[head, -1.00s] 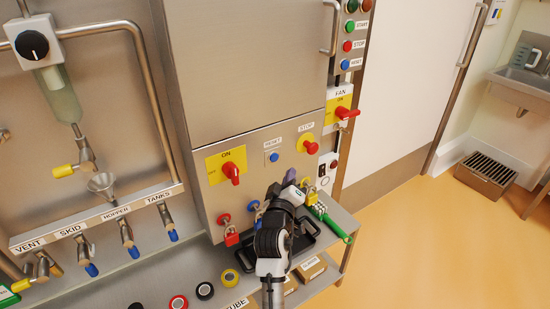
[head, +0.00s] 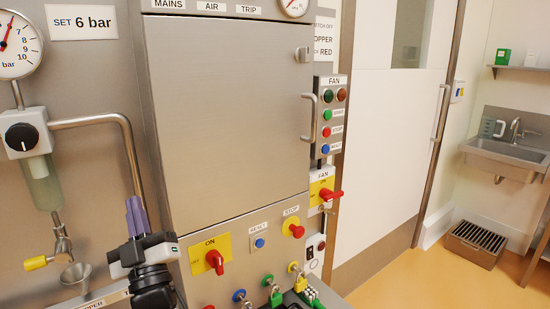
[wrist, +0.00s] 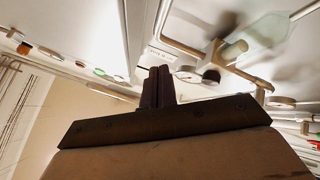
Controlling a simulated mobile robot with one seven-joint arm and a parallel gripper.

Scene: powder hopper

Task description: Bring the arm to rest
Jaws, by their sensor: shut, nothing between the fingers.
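In the wrist view the shut fingers (wrist: 158,86) stand in the middle, dark and side by side. My gripper appears apart from the things around it.
A steel cabinet (head: 228,105) with a red switch (head: 215,261) stands right of my gripper. Padlocks (head: 275,294) hang at the bottom. Open floor (head: 440,270) lies at the right.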

